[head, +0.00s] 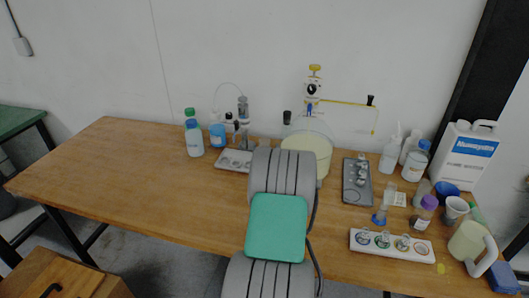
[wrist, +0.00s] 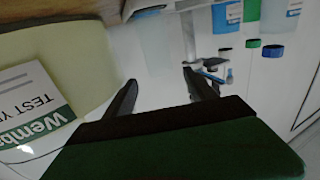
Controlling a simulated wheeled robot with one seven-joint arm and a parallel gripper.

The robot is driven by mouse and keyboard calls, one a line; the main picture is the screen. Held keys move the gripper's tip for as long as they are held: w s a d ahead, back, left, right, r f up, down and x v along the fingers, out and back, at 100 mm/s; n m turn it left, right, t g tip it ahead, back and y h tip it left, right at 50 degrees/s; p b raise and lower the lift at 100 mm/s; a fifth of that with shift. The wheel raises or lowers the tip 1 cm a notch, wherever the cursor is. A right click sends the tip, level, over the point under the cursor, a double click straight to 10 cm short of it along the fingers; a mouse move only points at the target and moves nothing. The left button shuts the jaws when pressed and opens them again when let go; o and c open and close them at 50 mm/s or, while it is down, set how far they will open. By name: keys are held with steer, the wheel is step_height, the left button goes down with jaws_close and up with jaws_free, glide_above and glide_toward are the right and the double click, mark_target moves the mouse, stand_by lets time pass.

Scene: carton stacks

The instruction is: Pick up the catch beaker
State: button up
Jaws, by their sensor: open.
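In the wrist view my gripper (wrist: 159,79) is open, with two dark fingers apart and nothing between them. The head view does not show its fingers, which are hidden behind my arm. A translucent, pale bluish vessel (wrist: 156,42) shows beyond the fingertips in the wrist view, apart from them. It may be the catch beaker, but I cannot tell for certain. In the head view my arm covers the middle of the table, and no beaker shows clearly there.
A pale yellow bucket (head: 309,150) stands right of my arm; it also fills the left of the wrist view (wrist: 82,60). A shallow tray (head: 232,160) and bottles (head: 194,140) stand left. A grey tray (head: 357,185) and a white rack (head: 391,246) stand right. The table's left side is clear.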

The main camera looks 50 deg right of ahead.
mark_target(265, 145)
steer(key=p+x, duration=0.1)
steer(key=x, duration=0.5)
steer(key=shift+w+f, duration=0.15)
steer(key=shift+f, duration=0.05)
steer(key=shift+c, duration=0.3)
jaws_close()
